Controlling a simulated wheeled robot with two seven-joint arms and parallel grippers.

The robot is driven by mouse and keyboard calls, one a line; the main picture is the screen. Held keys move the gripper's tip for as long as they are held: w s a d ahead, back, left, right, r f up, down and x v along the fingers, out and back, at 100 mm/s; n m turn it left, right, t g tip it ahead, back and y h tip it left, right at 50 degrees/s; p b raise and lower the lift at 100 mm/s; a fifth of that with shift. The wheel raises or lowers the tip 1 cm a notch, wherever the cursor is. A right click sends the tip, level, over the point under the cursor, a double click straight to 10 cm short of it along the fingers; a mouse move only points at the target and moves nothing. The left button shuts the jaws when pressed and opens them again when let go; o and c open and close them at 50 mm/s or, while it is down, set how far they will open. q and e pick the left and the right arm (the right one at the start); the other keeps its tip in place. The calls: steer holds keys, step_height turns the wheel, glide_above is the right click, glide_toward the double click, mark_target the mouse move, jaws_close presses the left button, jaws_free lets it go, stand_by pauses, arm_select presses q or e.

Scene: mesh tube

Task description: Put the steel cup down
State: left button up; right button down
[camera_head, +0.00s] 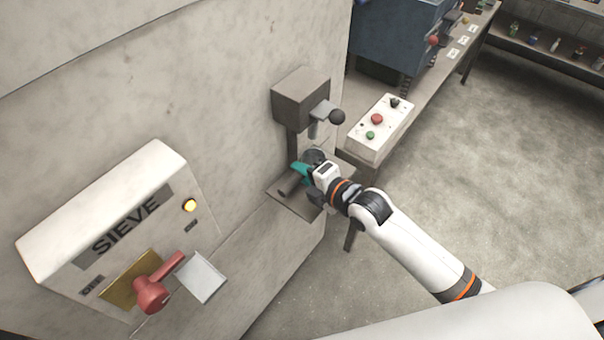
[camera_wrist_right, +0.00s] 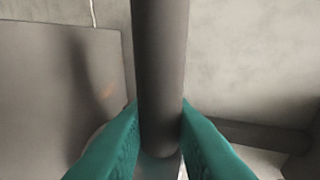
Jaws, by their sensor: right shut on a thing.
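The steel cup (camera_head: 314,155) shows in part as a round grey shape under the tap of the wall dispenser, largely hidden by my right gripper. My right gripper (camera_head: 302,172) has teal fingers and is at the small shelf (camera_head: 279,195). In the right wrist view its fingers (camera_wrist_right: 160,135) are shut on a dark grey cylinder (camera_wrist_right: 160,70), which looks like the cup's handle. A small shiny patch shows below it, between the fingers. I cannot tell whether the cup touches the shelf. My left gripper is not in view.
The dispenser (camera_head: 301,95) with a black-knobbed lever (camera_head: 337,117) is close above the gripper. A white button box (camera_head: 378,130) stands on the bench to the right. The SIEVE panel (camera_head: 120,225) with a red handle (camera_head: 152,295) is at left. Open floor lies right.

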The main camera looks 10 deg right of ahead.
steer(key=shift+w+a+f+p, duration=0.1)
steer(key=shift+f+p, duration=0.1)
steer(key=shift+f, duration=0.15)
steer(key=shift+w+f+p, duration=0.1)
steer(key=shift+f+p, duration=0.05)
steer(key=shift+f, duration=0.45)
steer(key=c, duration=1.3)
jaws_free()
steer(key=shift+r, duration=0.2)
steer(key=shift+s+d, duration=0.2)
steer(key=shift+s, duration=0.15)
steer(key=b+v, duration=0.2)
steer(key=v, duration=0.9)
steer(key=shift+s, duration=0.15)
